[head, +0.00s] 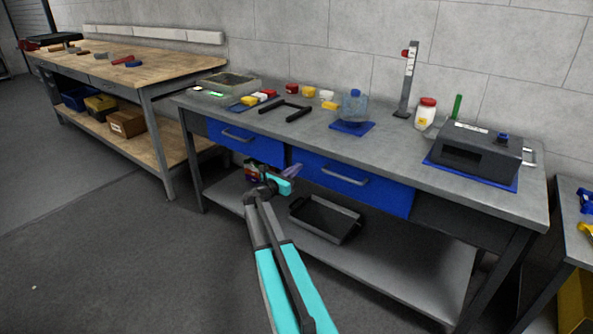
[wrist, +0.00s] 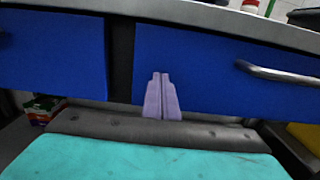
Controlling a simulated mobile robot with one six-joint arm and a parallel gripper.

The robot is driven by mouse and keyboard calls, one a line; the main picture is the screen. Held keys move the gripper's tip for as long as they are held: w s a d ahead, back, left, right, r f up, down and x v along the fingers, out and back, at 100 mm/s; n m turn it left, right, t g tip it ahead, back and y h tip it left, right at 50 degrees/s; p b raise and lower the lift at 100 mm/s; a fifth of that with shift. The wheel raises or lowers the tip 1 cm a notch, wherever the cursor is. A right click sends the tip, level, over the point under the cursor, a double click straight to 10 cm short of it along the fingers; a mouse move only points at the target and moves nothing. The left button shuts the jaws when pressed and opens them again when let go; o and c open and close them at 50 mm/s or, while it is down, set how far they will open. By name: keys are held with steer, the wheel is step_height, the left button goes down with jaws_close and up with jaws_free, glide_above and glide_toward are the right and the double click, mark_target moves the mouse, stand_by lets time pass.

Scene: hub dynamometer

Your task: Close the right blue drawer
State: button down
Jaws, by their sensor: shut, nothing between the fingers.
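The right blue drawer (head: 350,186) is under the grey workbench top, with a silver bar handle (head: 345,176) on its front. Its front sits close under the bench edge; I cannot tell whether a small gap remains behind it. In the wrist view the drawer front (wrist: 205,75) fills the right side, its handle (wrist: 275,73) at the right edge. My gripper (head: 295,169) is shut and empty, at the left end of this drawer. In the wrist view its pale purple fingertips (wrist: 161,76) overlap the drawer's lower left part. I cannot tell whether they touch it.
The left blue drawer (head: 246,144) is beside it, across a narrow dark strip. A dark tray (head: 325,219) lies on the lower shelf. The bench top carries a blue-capped bottle (head: 354,105), a jar (head: 425,113) and a dark machine (head: 476,152). The floor in front is clear.

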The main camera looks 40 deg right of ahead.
steer(key=shift+w+d+r, duration=0.2)
steer(key=shift+d+r, duration=0.15)
steer(key=shift+d, duration=0.15)
steer(key=shift+r, duration=0.1)
steer(key=shift+w+a, duration=0.1)
steer(key=f+v, duration=0.1)
steer(key=v, duration=1.4)
steer(key=shift+p, duration=0.45)
